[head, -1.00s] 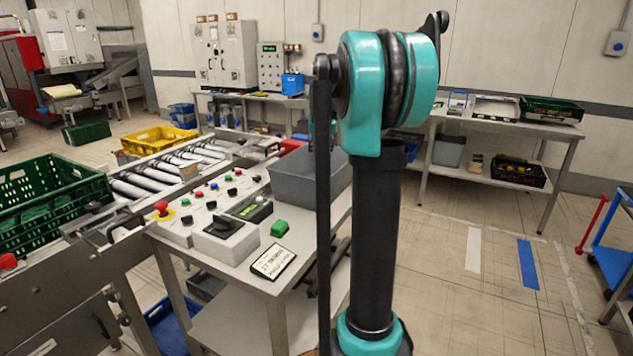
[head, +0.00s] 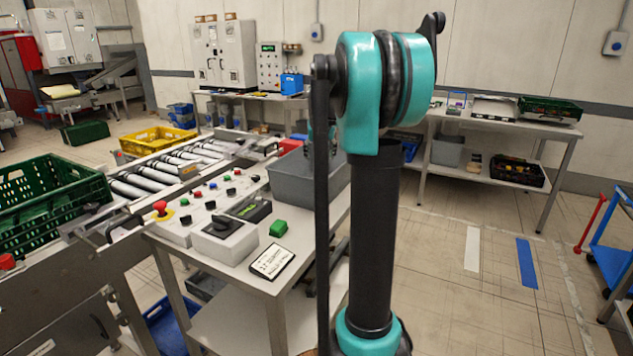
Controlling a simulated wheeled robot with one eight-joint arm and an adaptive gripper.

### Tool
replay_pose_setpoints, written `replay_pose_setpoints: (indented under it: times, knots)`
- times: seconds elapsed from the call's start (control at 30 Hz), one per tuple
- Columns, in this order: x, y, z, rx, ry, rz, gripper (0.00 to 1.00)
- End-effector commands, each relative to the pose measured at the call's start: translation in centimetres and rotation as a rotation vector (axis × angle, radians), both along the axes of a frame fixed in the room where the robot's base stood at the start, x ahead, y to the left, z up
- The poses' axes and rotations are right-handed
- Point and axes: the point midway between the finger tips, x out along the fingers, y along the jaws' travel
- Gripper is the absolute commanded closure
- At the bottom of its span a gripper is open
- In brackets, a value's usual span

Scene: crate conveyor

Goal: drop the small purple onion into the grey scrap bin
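A grey bin (head: 290,183) stands on the metal table at the right of the control panel, partly hidden behind my arm. Only part of its inside shows, and I cannot see what lies in it. A smaller grey bin (head: 447,151) sits on the lower shelf of the right back table. No purple onion can be made out. My arm rises through the middle of the picture, and its far end is hidden behind its own links. My gripper cannot be made out, nor whether it holds anything.
The control panel (head: 213,210) with buttons and a white card (head: 272,262) fill the near table. A roller conveyor (head: 165,172) runs behind it, with a green crate (head: 50,205) at left and a yellow crate (head: 158,139) beyond. The floor at right is clear up to a blue cart (head: 612,262).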

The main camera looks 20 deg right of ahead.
Motion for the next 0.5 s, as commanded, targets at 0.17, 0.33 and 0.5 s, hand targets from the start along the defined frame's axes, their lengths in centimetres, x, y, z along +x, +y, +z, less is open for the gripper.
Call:
replay_pose_setpoints:
  times: [0.17,0.33,0.5]
  knots:
    - [-0.4,0.1,0.6,0.0,0.0,0.0,0.35]
    - [-1.8,0.5,2.8,0.0,0.0,0.0,0.35]
    - [-3.6,1.0,5.8,-0.001,0.0,0.001,0.35]
